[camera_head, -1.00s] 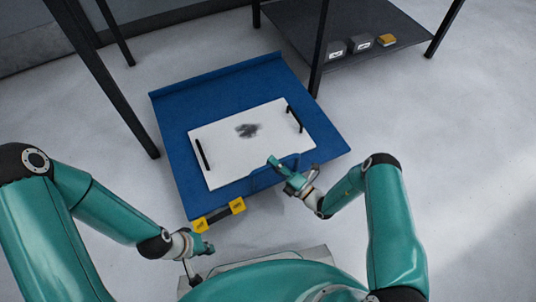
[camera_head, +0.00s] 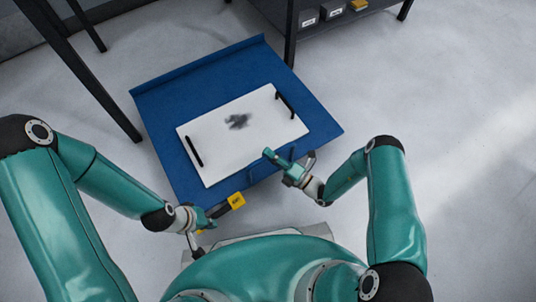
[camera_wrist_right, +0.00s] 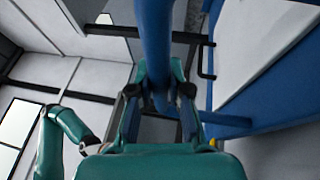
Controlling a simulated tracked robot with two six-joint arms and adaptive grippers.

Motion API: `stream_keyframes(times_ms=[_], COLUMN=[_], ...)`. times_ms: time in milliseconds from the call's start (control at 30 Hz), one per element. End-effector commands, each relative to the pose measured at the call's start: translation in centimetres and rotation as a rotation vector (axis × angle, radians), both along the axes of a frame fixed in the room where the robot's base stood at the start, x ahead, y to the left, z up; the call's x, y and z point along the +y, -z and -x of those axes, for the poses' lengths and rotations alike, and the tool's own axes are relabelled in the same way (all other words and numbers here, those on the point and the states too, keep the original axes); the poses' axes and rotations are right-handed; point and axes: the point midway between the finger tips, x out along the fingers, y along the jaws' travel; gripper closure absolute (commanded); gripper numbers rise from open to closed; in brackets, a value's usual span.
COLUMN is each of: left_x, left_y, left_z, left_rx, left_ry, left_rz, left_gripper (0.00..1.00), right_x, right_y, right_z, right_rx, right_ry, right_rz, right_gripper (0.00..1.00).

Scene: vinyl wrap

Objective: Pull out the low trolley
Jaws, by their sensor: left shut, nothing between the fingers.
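The low trolley (camera_head: 155,105) is a flat blue platform with a raised back edge. A white board (camera_head: 215,160) with two black handles and a dark smudge lies on it. My right gripper (camera_head: 288,160) is at the trolley's front edge, closed around a blue handle bar (camera_wrist_right: 155,45) that runs between its fingers in the right wrist view. My left gripper (camera_head: 205,221) is shut and empty near the front left corner, beside a black bar with yellow ends (camera_head: 237,200), which it partly hides.
Dark table legs (camera_head: 108,105) stand at the left of the trolley, and another leg (camera_head: 291,35) is behind its right side. A dark shelf (camera_head: 375,15) at the top right holds small boxes. The pale floor at the right is clear.

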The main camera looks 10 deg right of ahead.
Motion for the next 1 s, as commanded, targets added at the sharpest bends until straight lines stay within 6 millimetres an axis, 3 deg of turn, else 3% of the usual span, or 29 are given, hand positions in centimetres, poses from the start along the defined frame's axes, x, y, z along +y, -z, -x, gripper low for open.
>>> stream_keyframes(times_ms=[33,167,567,767,1000], left_x=[0.0,0.0,0.0,0.0,0.0], left_y=[0.1,0.1,0.0,0.0,0.0], left_z=[0.0,0.0,0.0,0.0,0.0], left_rx=[0.000,0.000,0.000,0.000,0.000], left_ry=[0.000,0.000,0.000,0.000,0.000], left_rz=[0.000,0.000,0.000,0.000,0.000], left_gripper=[1.00,1.00,1.00,1.00,1.00], right_x=[0.0,0.1,-0.3,-2.1,-5.3], right_y=[0.4,0.3,0.2,0.7,1.7], right_z=[-0.1,-0.1,0.2,2.2,5.8], right_rx=[0.008,0.006,0.004,0.006,0.006], right_ry=[0.003,0.001,-0.001,0.002,0.002], right_rz=[0.006,0.005,0.004,0.002,0.004], right_gripper=[0.76,0.57,0.57,0.57,0.57])
